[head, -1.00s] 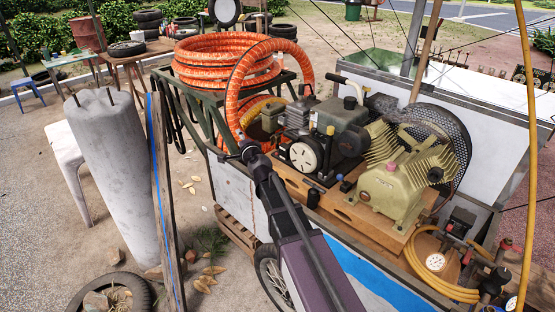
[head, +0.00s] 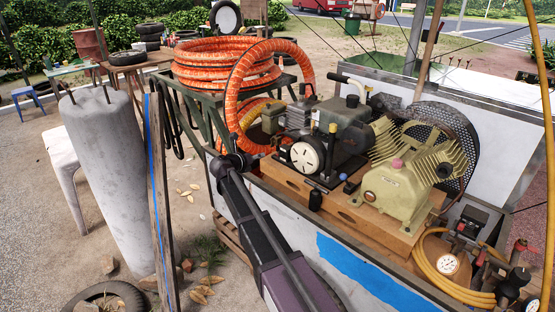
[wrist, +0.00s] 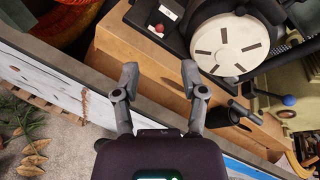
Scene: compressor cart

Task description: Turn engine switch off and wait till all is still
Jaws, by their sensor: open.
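The engine (head: 350,125) sits on a wooden base on the cart, with a round white slotted cover (head: 307,157) on its near side. The cover also shows in the wrist view (wrist: 229,45). A small dark box with a red button (wrist: 157,28), which looks like the engine switch, is at the top of the wrist view, beside the cover. I cannot make it out clearly in the head view. My gripper (wrist: 160,72) is open and empty, above the cart's edge and short of the box. In the head view my gripper (head: 237,160) is left of the engine.
The compressor (head: 405,185) and its caged wheel (head: 455,140) stand right of the engine. An orange hose (head: 225,60) is coiled behind. A black cylinder (wrist: 222,115) and a blue-tipped lever (wrist: 288,100) stick out near my gripper. A concrete post (head: 110,180) stands left.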

